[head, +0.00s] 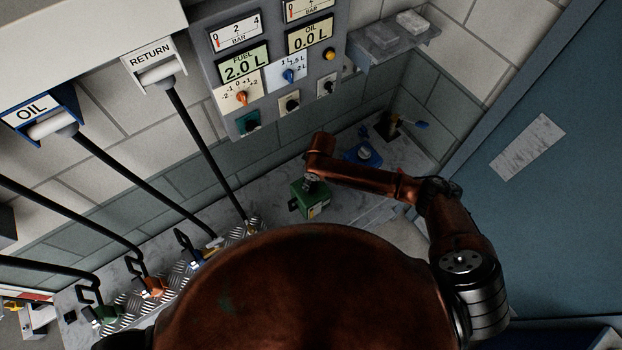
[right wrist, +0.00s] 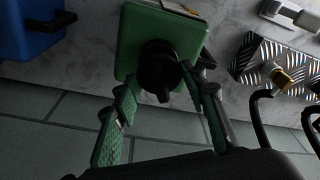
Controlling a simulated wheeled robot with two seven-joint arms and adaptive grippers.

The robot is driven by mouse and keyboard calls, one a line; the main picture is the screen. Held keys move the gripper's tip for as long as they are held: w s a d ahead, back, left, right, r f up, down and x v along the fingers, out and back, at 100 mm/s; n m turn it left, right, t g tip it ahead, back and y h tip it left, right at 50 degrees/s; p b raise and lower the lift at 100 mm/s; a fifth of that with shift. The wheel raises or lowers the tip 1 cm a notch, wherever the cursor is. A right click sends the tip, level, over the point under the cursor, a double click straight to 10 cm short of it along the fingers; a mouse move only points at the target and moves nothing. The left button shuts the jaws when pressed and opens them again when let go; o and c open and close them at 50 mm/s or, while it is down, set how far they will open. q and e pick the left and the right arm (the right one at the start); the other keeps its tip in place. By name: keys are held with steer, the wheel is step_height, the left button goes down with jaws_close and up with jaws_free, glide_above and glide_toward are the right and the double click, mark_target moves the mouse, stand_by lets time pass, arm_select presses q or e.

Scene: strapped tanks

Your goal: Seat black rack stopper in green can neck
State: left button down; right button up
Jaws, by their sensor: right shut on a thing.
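The green can (head: 309,199) stands on the grey bench top, and in the right wrist view the can (right wrist: 130,45) fills the upper middle. My right gripper (head: 312,181) is over the can's top. In the right wrist view my right gripper (right wrist: 160,82) has its green-padded fingers on either side of the black stopper (right wrist: 158,66) and is shut on it. The stopper lies in line with the can's top. The can's neck is hidden behind it, so I cannot tell how deep it sits. My left gripper is out of view.
A blue can (head: 362,154) stands behind and right of the green can; it also shows in the right wrist view (right wrist: 28,30). A tread-plate strip with nozzles (head: 155,285) lies at left. Black hoses (head: 205,150) hang beside it. A gauge panel (head: 270,65) is on the wall.

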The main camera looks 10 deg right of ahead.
steer(key=shift+p, duration=0.85)
stand_by(0.6)
steer(key=shift+f+b, duration=0.75)
steer(key=shift+f, duration=0.6)
steer(key=o, duration=1.2)
steer(key=shift+r, duration=0.1)
steer(key=r, duration=0.4)
steer(key=d+r, duration=0.1)
steer(key=r, duration=0.2)
steer(key=s+r, duration=0.1)
steer(key=r, duration=0.3)
steer(key=shift+d+r, duration=0.2)
steer(key=shift+r, duration=0.15)
